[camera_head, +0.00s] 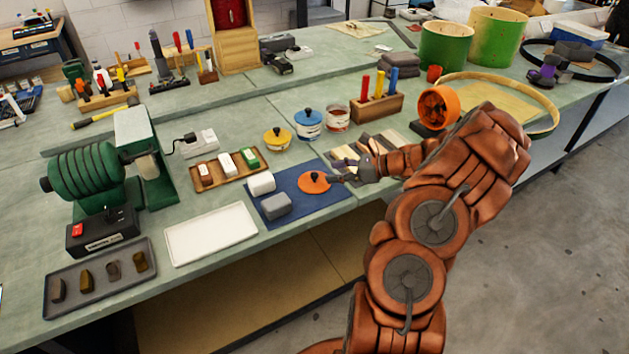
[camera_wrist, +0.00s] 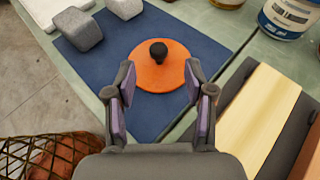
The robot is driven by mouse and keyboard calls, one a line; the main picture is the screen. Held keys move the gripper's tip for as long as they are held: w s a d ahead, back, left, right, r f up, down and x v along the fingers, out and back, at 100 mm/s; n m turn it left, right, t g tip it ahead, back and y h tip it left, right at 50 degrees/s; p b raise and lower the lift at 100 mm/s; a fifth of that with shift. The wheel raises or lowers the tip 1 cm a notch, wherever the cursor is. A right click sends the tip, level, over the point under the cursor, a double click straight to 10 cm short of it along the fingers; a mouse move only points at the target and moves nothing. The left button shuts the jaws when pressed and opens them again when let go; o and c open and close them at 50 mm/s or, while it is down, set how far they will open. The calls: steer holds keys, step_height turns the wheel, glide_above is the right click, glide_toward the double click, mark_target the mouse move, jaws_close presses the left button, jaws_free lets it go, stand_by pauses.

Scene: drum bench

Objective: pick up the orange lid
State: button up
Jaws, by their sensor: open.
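The orange lid (camera_head: 313,183) is a flat round disc with a black knob, lying on a dark blue mat (camera_head: 300,205) near the front edge of the bench. It also shows in the wrist view (camera_wrist: 160,68), with its knob upright. My gripper (camera_wrist: 158,90) is open, its two purple-padded fingers spread at the near left and right sides of the lid, with the knob beyond the fingertips. In the head view my gripper (camera_head: 345,172) is just right of the lid. I cannot tell whether the fingers touch the lid.
A white block (camera_head: 262,183) and a grey block (camera_head: 276,206) sit on the mat left of the lid. A yellow-lidded pot (camera_head: 277,139) and a blue-lidded pot (camera_head: 309,126) stand behind. Wood strips (camera_wrist: 255,115) lie to the right. An empty white tray (camera_head: 210,234) is at left.

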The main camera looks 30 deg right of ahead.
mark_target(316, 174)
steer(key=shift+p+x, duration=0.4)
steer(key=shift+x, duration=0.8)
steer(key=shift+p+x, duration=0.8)
steer(key=shift+x, duration=1.45)
steer(key=shift+a, duration=0.1)
steer(key=shift+c, duration=0.2)
jaws_close()
